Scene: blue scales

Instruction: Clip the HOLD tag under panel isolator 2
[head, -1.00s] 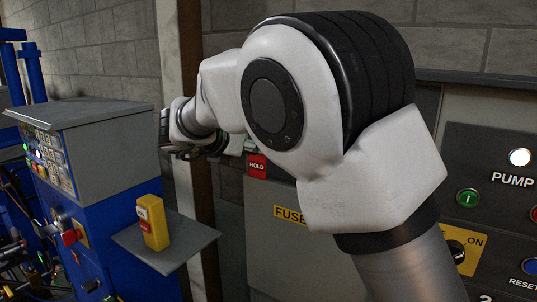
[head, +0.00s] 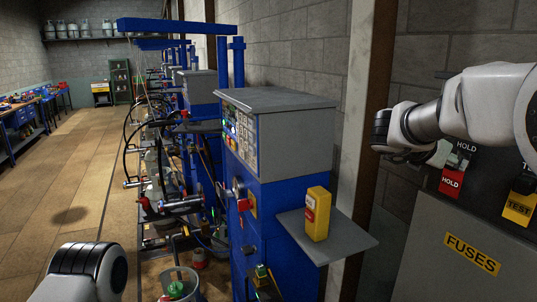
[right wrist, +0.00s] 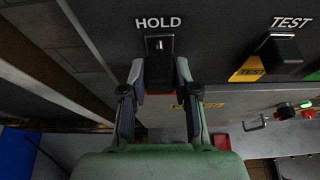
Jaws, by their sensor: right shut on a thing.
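The red HOLD tag (head: 451,182) hangs at the HOLD label on the dark panel, right of the brown post in the head view. My right gripper (right wrist: 161,80) is shut on the tag, just below its metal hook (right wrist: 159,43). In the right wrist view, the tag's dark upper part (right wrist: 160,62) shows between the fingers, with a red strip below. The tag still appears to be at the hook; I cannot tell whether it bears on it. Panel isolator 2 is outside both current views. My left gripper is not in view; only part of my left arm shows.
A yellow TEST tag (head: 518,208) hangs right of the HOLD tag. Below is a grey cover with a FUSES label (head: 471,254). A blue machine with a grey shelf (head: 345,240) holding a yellow box (head: 317,213) stands left of the post.

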